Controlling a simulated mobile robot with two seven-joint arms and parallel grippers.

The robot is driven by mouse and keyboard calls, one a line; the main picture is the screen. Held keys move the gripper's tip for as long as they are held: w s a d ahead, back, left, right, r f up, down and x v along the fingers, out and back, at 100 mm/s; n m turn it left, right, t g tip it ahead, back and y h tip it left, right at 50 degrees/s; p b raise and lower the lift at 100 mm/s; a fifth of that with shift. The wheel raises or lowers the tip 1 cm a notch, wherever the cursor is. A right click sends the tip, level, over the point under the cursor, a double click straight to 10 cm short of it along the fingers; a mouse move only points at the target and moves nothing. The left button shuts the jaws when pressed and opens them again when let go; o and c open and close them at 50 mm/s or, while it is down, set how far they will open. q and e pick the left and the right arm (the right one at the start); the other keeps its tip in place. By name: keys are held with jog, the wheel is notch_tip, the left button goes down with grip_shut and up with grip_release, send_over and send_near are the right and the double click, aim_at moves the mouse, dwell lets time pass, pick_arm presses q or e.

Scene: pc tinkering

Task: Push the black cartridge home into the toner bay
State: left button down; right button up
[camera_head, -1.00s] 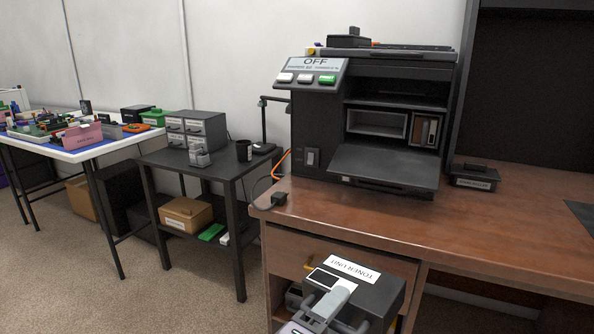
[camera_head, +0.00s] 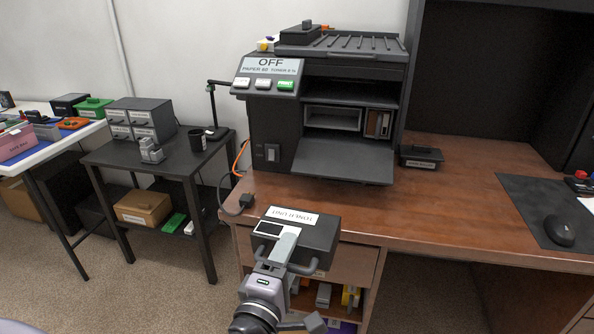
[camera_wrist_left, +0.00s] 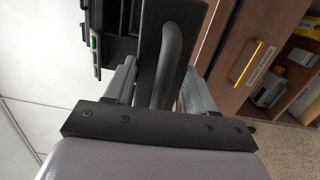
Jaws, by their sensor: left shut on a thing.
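The black cartridge (camera_head: 309,233) carries a white label reading TONER UNIT and has a grey handle on its near side. My left gripper (camera_head: 281,258) is shut on that handle and holds the cartridge in the air before the desk's front edge. The left wrist view shows the handle (camera_wrist_left: 171,62) between my two fingers. The printer stands on the desk with its front door (camera_head: 343,160) folded down. Behind the door is the open toner bay (camera_head: 333,118), a light-framed rectangular opening. The cartridge is apart from the bay. My right gripper does not show.
A brown block sits in a slot (camera_head: 378,123) right of the bay. A small black labelled box (camera_head: 421,157) is on the desk right of the printer. A dark side table (camera_head: 165,162) stands left. The desk top (camera_head: 450,205) is mostly clear; a mouse (camera_head: 558,233) lies at right.

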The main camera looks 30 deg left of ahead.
pick_arm(q)
jog(key=shift+n+y, duration=0.3)
jog(key=shift+y, duration=0.4)
jog(key=r+p, duration=0.3)
jog(key=w+r+p, duration=0.1)
jog(key=r+p, duration=0.2)
jog(key=d+r+p, duration=0.1)
jog(key=r+p, duration=0.3)
jog(key=shift+w, duration=0.25)
jog(key=shift+w+d+r+p, duration=0.1)
jog(key=shift+w+r+p, duration=0.05)
jog(key=shift+r+p, duration=0.3)
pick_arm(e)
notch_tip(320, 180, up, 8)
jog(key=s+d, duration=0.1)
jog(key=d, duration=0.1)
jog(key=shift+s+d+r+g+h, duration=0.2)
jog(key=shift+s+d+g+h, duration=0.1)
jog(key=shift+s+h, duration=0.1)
